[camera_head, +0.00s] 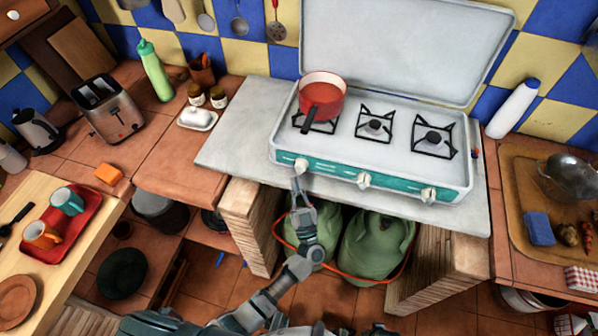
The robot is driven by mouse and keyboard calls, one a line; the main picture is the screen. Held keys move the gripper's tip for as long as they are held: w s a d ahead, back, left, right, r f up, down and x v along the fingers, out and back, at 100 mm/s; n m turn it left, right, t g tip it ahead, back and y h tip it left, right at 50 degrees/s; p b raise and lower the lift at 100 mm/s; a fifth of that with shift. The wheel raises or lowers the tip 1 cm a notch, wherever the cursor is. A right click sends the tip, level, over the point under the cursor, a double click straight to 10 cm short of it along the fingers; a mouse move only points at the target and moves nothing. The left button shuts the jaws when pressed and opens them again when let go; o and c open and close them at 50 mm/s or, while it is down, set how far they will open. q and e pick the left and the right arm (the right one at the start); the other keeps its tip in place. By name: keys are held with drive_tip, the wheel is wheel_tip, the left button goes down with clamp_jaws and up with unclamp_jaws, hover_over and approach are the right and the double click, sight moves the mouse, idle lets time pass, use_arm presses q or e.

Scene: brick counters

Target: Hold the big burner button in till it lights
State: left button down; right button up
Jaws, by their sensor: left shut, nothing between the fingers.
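A white three-burner stove (392,165) with a teal front strip and raised lid stands on the counter. Its front has a left knob (302,165), a middle knob (364,180) and a right knob (428,194). A red pot (322,92) sits on the left burner, hiding most of it. No flame shows. My left gripper (297,178) is shut and empty, pointing up at the left knob from just below. I cannot tell whether its tips touch the knob. My right gripper is not in view.
A butter dish (198,118) is left of the stove. A wooden tray (525,190) with a metal pot (567,176) is at right.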

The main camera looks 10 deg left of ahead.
use_arm(q)
drive_tip(key=shift+w, duration=0.1)
idle(0.3)
drive_tip(key=shift+w+r, duration=0.1)
drive_tip(key=shift+w, duration=0.2)
drive_tip(key=shift+w, duration=0.4)
idle(0.6)
idle(1.8)
drive_tip(key=shift+s+p, duration=0.6)
drive_tip(key=shift+s, duration=0.25)
